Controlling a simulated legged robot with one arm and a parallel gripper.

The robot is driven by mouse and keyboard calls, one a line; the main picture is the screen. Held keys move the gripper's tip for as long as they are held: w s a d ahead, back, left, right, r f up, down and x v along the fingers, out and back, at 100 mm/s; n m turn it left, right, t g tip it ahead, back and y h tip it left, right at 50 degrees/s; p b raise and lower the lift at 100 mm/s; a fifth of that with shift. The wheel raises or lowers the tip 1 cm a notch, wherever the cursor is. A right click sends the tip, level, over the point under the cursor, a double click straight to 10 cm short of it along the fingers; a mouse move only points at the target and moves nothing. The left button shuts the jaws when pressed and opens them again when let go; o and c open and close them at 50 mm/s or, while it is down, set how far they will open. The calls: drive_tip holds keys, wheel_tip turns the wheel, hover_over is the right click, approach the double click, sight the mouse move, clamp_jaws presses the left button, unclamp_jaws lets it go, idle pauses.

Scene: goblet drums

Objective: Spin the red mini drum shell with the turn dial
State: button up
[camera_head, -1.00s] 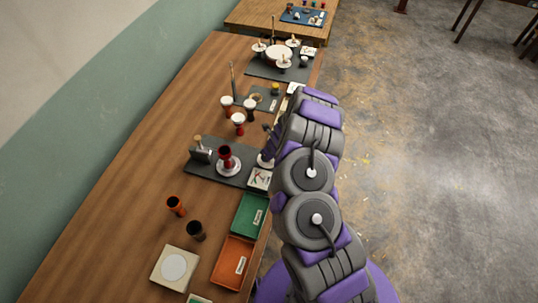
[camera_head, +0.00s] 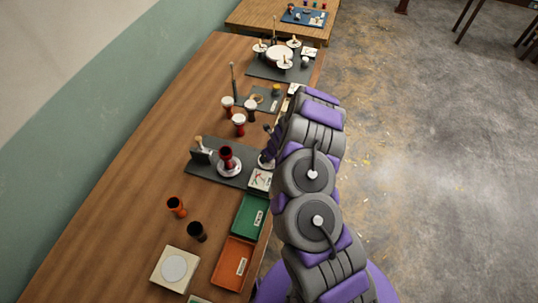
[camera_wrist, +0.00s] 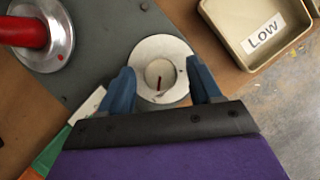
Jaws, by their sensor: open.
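The red mini drum shell (camera_head: 227,158) stands upright on a round pale turntable (camera_head: 229,170) on the dark base board. In the wrist view its red side (camera_wrist: 22,32) shows at the upper left on the metal disc (camera_wrist: 62,50). The turn dial (camera_wrist: 160,74) is a pale round knob with a dark red mark, set on a white disc (camera_wrist: 163,50). My gripper (camera_wrist: 162,85) is open, with one blue finger on each side of the knob. I cannot tell whether the fingers touch it. In the head view my arm partly hides the dial.
A tan tray labelled LOW (camera_wrist: 240,45) lies right of the dial in the wrist view. Green (camera_head: 249,216) and orange (camera_head: 233,263) trays line the table's near edge. Orange (camera_head: 176,206) and dark (camera_head: 197,231) shells stand left of them. Several goblet drums (camera_head: 239,124) stand farther back.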

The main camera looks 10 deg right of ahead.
drive_tip(key=p+v, duration=0.3)
drive_tip(key=v, duration=1.4)
drive_tip(key=shift+r, duration=0.2)
drive_tip(key=s+a+r+n+g+y+b, duration=0.25)
drive_tip(key=s+a+r+n+b, duration=0.35)
drive_tip(key=s+a+r+n, duration=0.75)
drive_tip(key=s+d+r+n+g+h+b, duration=0.1)
drive_tip(key=s+d+n+h+b, duration=0.1)
drive_tip(key=s+d+n, duration=0.3)
drive_tip(key=s+d+r+n+g+h+b, duration=0.2)
drive_tip(key=s+d+n+b, duration=0.2)
drive_tip(key=s+n, duration=0.8)
drive_tip(key=s+d, duration=0.1)
drive_tip(key=s, duration=0.7)
drive_tip(key=shift+d+b, duration=0.2)
drive_tip(key=shift+b, duration=0.1)
